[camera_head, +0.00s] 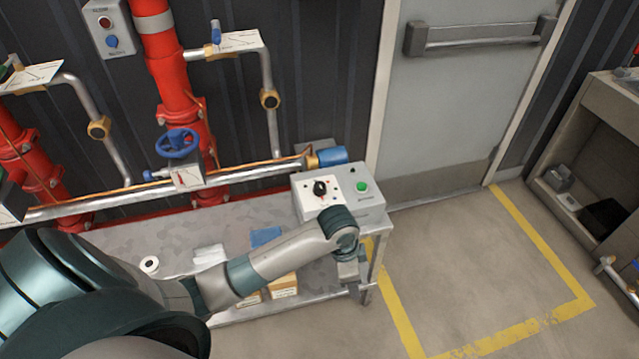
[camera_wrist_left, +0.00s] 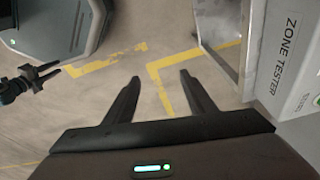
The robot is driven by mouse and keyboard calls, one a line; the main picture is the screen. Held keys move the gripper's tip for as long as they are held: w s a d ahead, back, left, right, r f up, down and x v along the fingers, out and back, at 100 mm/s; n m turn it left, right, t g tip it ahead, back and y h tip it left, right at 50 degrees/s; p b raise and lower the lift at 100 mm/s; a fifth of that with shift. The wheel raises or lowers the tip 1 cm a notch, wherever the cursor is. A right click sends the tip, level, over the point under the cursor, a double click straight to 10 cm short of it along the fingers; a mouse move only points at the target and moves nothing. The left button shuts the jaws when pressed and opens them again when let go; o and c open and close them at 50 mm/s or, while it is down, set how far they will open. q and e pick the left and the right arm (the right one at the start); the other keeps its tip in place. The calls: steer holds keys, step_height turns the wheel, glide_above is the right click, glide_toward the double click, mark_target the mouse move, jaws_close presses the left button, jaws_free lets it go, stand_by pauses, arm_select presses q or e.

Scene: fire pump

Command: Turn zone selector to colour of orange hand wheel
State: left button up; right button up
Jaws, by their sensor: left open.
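The selector box (camera_head: 337,193) stands at the right end of the grey bench. On its white face sits a black selector knob (camera_head: 320,187) with small coloured marks around it, too small to read. A green button (camera_head: 362,187) is to its right. My left gripper (camera_head: 348,270) hangs below the box's front, apart from the knob. In the left wrist view its fingers (camera_wrist_left: 160,80) are spread and empty, beside the box side lettered "ZONE TESTER" (camera_wrist_left: 278,65). What seems to be my right gripper (camera_wrist_left: 50,72) shows small at the left. I see no orange hand wheel.
A blue hand wheel (camera_head: 177,142) sits on the red pipework behind the bench (camera_head: 215,228). A wall box (camera_head: 111,28) carries a red and a blue control. A grey door (camera_head: 470,100) and open, yellow-marked floor (camera_head: 480,270) lie to the right.

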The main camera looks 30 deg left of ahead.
arm_select(q)
steer(key=w+a+r+g+y, duration=0.1)
steer(key=w+a+r, duration=1.8)
steer(key=a+r, duration=0.2)
steer(key=shift+w+a+r+m+g+y, duration=0.3)
steer(key=shift+w+a+r+m+y, duration=0.1)
steer(key=shift+a, duration=0.8)
arm_select(e)
steer(key=shift+s, duration=0.1)
